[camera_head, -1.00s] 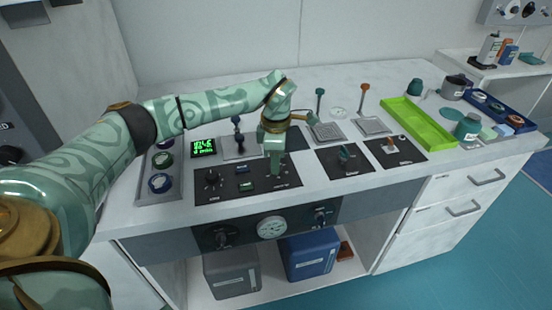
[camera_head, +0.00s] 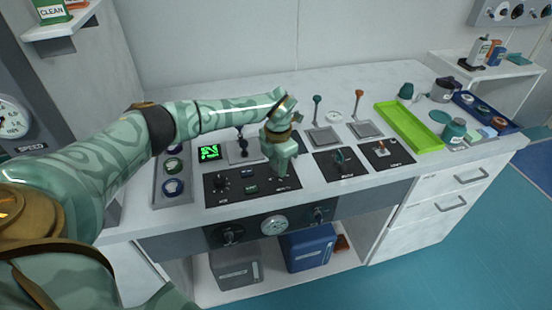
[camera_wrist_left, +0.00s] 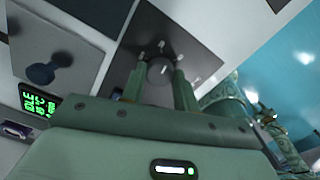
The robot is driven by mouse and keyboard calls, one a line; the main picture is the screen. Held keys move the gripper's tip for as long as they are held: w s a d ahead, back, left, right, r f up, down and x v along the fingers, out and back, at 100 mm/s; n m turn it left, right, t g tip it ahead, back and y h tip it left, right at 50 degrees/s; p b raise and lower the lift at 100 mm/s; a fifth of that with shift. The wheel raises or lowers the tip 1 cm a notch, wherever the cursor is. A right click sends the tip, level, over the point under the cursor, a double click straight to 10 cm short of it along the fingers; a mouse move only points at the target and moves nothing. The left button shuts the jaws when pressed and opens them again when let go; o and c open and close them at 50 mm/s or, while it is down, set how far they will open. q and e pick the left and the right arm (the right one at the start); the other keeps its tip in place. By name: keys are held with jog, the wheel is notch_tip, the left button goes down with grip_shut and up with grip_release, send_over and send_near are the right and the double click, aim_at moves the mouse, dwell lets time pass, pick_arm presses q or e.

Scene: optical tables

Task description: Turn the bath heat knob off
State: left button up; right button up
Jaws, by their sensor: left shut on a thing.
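My left gripper (camera_head: 284,170) points down at the right end of a black control panel (camera_head: 235,197) on the bench. In the head view it covers the knob under it. In the left wrist view a round dark grey knob (camera_wrist_left: 160,71) with a light pointer line sits between the two green fingers (camera_wrist_left: 159,84), which are closed around it. Small pale marks stand on the panel around the knob; their wording is too small to read. Another black knob (camera_head: 221,186) is at the panel's left end.
A lime tray (camera_head: 409,126) is further right. A gauge (camera_head: 274,225) is on the bench front.

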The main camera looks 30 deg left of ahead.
pick_arm(q)
jog(key=n+p, duration=0.2)
jog(key=n, duration=0.1)
jog(key=n+p, duration=0.1)
jog(key=shift+r+n, duration=0.25)
jog(key=shift+n, duration=0.05)
jog(key=n+p, duration=0.2)
jog(key=n, duration=0.1)
jog(key=shift+n, duration=0.4)
jog(key=n+p, duration=0.2)
jog(key=n, duration=0.2)
jog(key=shift+p, duration=0.3)
jog(key=shift+w+f+n+p, duration=0.15)
jog(key=shift+n+p, duration=0.55)
jog(key=shift+n, duration=1.1)
jog(key=o, duration=1)
jog(key=shift+c, duration=0.2)
